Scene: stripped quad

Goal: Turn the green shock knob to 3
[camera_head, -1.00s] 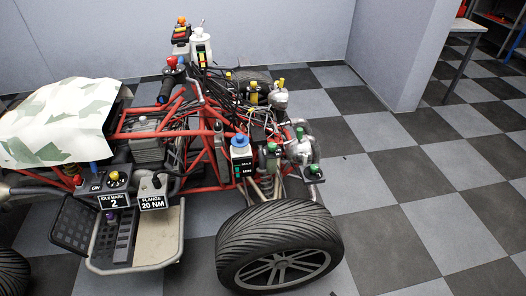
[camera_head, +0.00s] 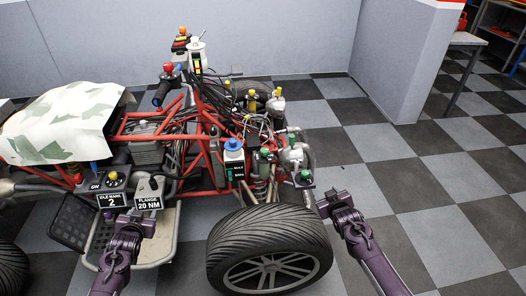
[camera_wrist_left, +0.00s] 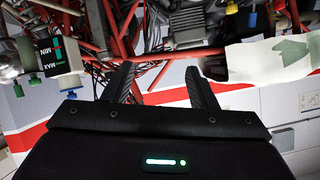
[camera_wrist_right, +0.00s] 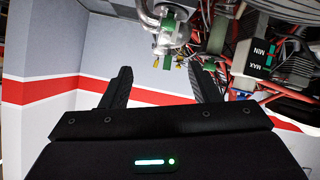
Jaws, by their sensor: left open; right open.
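Green knobs sit at the front end of the stripped red-framed quad in the head view: one (camera_head: 305,174) low on the right, one (camera_head: 265,154) on a grey cylinder, and one (camera_head: 291,138) higher up. I cannot tell which is the shock knob, and no number is readable. My left gripper (camera_head: 133,219) is open and empty, in front of the footrest and left of the wheel; its fingers show in the left wrist view (camera_wrist_left: 158,84). My right gripper (camera_head: 335,203) is open and empty, right of the wheel, below and right of the lowest knob; its fingers also show (camera_wrist_right: 160,80).
A big tyre (camera_head: 270,245) stands between my grippers. A white bottle with a blue cap (camera_head: 234,146) sits beside the knobs. The checkered floor (camera_head: 440,200) at right is free.

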